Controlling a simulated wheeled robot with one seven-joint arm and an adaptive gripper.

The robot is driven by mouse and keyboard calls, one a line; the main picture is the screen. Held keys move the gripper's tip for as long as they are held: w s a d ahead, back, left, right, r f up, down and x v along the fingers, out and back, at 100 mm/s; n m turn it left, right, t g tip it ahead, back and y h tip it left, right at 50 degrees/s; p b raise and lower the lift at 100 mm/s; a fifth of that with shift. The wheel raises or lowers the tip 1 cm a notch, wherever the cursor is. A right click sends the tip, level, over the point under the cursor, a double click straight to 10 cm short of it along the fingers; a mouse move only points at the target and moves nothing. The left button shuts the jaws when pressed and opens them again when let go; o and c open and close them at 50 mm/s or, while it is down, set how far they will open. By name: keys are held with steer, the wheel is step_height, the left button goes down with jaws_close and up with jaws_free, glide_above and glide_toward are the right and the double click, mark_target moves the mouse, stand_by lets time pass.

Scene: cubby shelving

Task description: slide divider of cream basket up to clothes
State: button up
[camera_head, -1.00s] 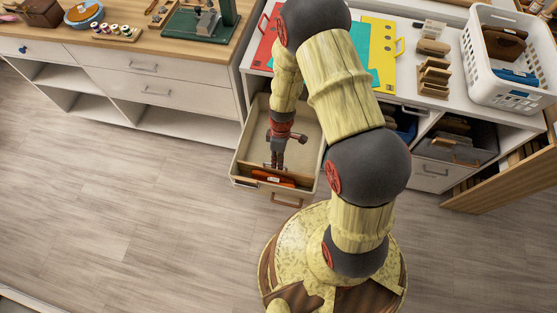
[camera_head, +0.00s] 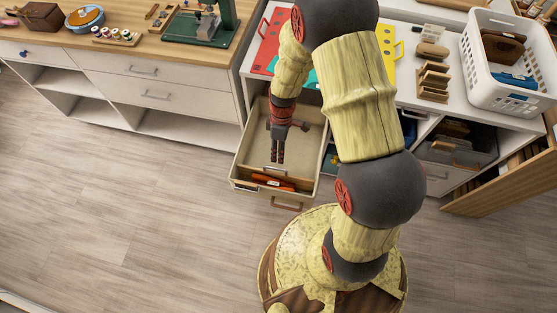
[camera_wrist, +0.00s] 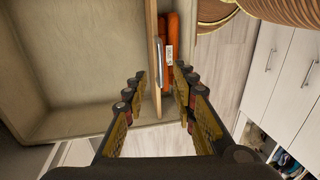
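The cream basket (camera_head: 236,166) is pulled out of the shelving like a drawer. Its wooden divider (camera_wrist: 153,45), with a metal handle (camera_wrist: 160,62), stands near the basket's front end. The handle also shows in the head view (camera_head: 274,170). Folded orange clothes (camera_wrist: 173,30) lie in the narrow space between divider and front wall; they also show in the head view (camera_head: 271,183). My gripper (camera_wrist: 161,75) is open, with one finger on each side of the divider in the wrist view. I cannot tell whether a finger touches it. In the head view my gripper (camera_head: 277,158) points down over the basket.
The larger compartment behind the divider is empty. A white laundry basket (camera_head: 510,85) and wooden brushes (camera_head: 433,80) stand on the shelf top at right. A grey bin (camera_head: 455,150) sits in a cubby right of the basket. The floor (camera_head: 120,220) at left is clear.

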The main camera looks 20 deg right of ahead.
steer(key=shift+w+d+r, duration=0.15)
steer(key=shift+w+r, duration=0.05)
steer(key=shift+r, duration=0.85)
steer(key=shift+w+d+r, duration=0.1)
steer(key=shift+w+r, duration=0.05)
steer(key=shift+r, duration=0.85)
